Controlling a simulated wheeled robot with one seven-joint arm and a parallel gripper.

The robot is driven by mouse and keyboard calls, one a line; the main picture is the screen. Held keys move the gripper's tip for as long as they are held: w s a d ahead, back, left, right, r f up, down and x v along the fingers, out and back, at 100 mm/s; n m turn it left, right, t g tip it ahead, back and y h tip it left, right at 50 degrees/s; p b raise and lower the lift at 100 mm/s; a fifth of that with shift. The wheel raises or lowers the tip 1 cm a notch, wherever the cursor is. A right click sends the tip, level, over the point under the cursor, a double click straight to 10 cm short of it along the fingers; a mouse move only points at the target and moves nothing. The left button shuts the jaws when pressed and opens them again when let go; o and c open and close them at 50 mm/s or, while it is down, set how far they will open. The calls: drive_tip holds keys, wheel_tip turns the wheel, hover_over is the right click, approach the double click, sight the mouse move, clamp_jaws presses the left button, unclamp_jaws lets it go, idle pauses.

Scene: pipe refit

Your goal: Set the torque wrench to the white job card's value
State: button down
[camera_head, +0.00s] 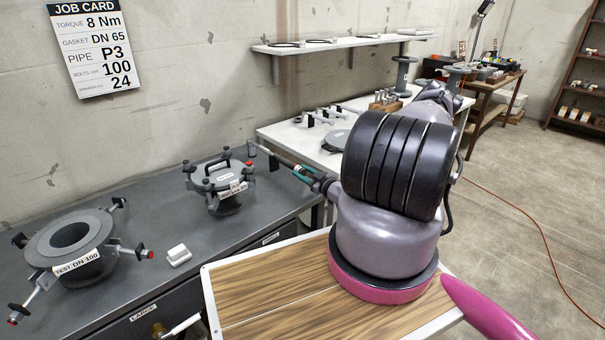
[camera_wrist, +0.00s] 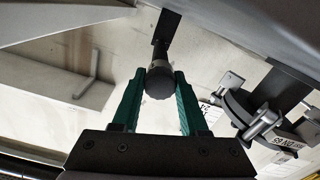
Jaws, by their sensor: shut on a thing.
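The white job card (camera_head: 95,52) hangs on the wall at the upper left in the head view; its torque line reads 8 Nm. My gripper (camera_head: 302,173) is beside the smaller test flange, its green fingers closed on the torque wrench (camera_head: 272,157). The wrench's thin shaft reaches up and left from the fingers. In the wrist view both green fingers (camera_wrist: 157,95) press on a dark round end (camera_wrist: 159,83) of the wrench, with its shaft running away behind. Its setting scale cannot be read in either view.
The grey bench (camera_head: 150,212) carries a flange labelled TEST DN 100 (camera_head: 75,245), a smaller test flange (camera_head: 222,185) close to the wrench, and a small white block (camera_head: 178,254). A white table (camera_head: 285,132) with tools stands behind. Floor at the right is mostly open.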

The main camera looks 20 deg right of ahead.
drive_tip(key=shift+c, duration=2.1)
unclamp_jaws()
drive_tip(key=v, duration=1)
drive_tip(key=shift+s+d, duration=0.15)
drive_tip(key=shift+s, duration=0.25)
